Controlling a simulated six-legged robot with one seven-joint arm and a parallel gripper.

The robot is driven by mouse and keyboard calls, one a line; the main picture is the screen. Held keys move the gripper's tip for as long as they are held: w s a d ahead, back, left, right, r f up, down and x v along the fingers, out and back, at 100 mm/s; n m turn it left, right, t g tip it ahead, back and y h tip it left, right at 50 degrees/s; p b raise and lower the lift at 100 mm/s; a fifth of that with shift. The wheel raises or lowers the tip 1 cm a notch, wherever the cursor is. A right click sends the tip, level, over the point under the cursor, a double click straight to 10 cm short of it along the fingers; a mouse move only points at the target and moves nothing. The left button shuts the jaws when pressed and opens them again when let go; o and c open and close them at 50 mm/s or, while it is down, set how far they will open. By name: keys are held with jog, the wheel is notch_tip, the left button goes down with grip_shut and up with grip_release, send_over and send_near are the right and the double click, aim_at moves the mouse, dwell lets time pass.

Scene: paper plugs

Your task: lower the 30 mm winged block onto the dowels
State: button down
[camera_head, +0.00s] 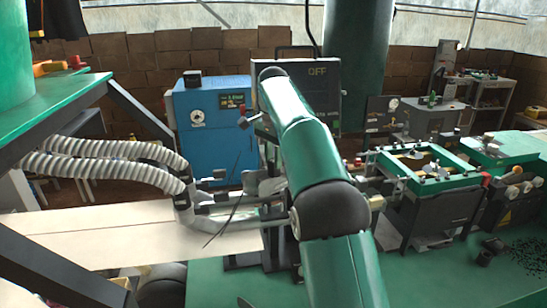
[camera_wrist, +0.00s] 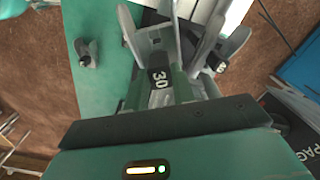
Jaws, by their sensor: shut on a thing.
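The 30 mm winged block (camera_wrist: 158,75) is in the wrist view, a dark piece marked "30" with grey wing-like plates flaring out beyond it. My gripper (camera_wrist: 158,92) is shut on it, with green fingers on either side of the label. The dowels cannot be made out; the block and the plates beyond it cover that spot. Whether the block touches anything beneath it cannot be told. In the head view my green arm crosses the middle and the gripper and block cannot be made out.
A small grey piece with a dark top (camera_wrist: 88,56) sits on a green surface (camera_wrist: 90,20) left of the block. Another dark numbered piece (camera_wrist: 218,64) is close on the right. The head view shows ribbed hoses (camera_head: 110,155), a blue cabinet (camera_head: 212,125) and a green-framed machine (camera_head: 425,165).

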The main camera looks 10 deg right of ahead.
aim_at(273, 174)
jog(key=shift+s+r, duration=0.25)
jog(key=shift+w+f, duration=0.35)
jog(key=shift+w, duration=0.15)
jog(key=shift+s+r, duration=0.25)
jog(key=shift+s, duration=0.1)
jog(key=shift+w+f, duration=0.2)
jog(key=shift+w, duration=0.1)
jog(key=shift+s+a+r+m, duration=0.1)
jog(key=shift+s+m, duration=0.1)
jog(key=shift+m, duration=0.35)
jog(key=shift+s+r+m, duration=0.1)
jog(key=shift+s+m, duration=0.05)
jog(key=shift+m, duration=0.4)
jog(key=m, duration=0.2)
jog(key=shift+w+f+m, duration=0.1)
jog(key=shift+w+m, duration=0.2)
jog(key=shift+s+a+m, duration=0.1)
jog(key=shift+s+m, duration=0.05)
jog(key=shift+m, duration=0.45)
jog(key=shift+f, duration=2.8)
jog(key=shift+f, duration=2.1)
